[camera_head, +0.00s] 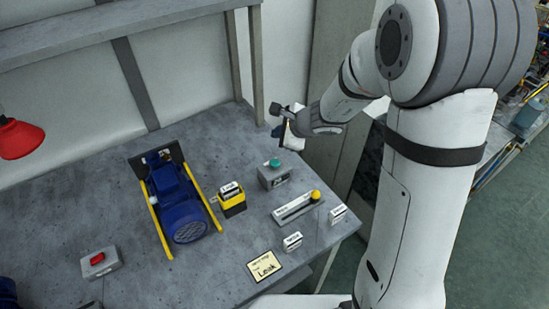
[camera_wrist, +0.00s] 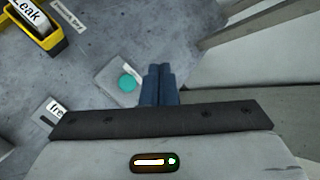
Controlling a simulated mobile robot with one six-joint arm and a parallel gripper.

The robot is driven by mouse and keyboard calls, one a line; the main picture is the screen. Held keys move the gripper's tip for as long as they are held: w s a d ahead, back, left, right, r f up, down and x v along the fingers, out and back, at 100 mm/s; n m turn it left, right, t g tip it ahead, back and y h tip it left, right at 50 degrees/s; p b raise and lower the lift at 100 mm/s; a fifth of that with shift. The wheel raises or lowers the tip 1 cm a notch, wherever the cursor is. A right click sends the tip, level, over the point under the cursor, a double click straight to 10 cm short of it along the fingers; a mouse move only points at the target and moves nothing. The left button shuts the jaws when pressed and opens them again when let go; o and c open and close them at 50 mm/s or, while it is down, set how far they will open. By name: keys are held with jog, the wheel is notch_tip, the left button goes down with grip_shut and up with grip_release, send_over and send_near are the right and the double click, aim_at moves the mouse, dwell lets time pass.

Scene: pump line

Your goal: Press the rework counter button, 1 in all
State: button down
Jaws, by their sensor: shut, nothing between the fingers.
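A round teal button (camera_head: 273,163) sits on top of a small grey box (camera_head: 268,176) with a dark display on its front, near the bench's right side. I cannot read any label naming it the rework counter. The button also shows in the wrist view (camera_wrist: 127,83), just left of my fingertips. My gripper (camera_wrist: 160,72) is shut and empty. In the head view my gripper (camera_head: 278,131) hangs above and behind the grey box, apart from the button. A second box has a red button (camera_head: 99,258) at the bench's front left.
A blue pump (camera_head: 178,205) lies between yellow rails. A shelf post (camera_head: 256,65) stands behind.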

jog(key=b, duration=0.6)
send_over(278, 164)
notch_tip(278, 164, down, 8)
jog(key=shift+w+r, duration=0.15)
jog(key=shift+r, duration=0.1)
jog(key=shift+f+b, duration=0.65)
jog(key=shift+b, duration=0.35)
jog(key=shift+f, duration=0.1)
dwell(0.8)
jog(key=shift+f+b, duration=0.3)
jog(key=shift+b, duration=0.35)
jog(key=shift+f+b, duration=0.65)
jog(key=shift+b, duration=0.1)
dwell(0.5)
jog(key=shift+r, duration=0.15)
jog(key=shift+r+p, duration=0.8)
jog(key=shift+r, duration=0.15)
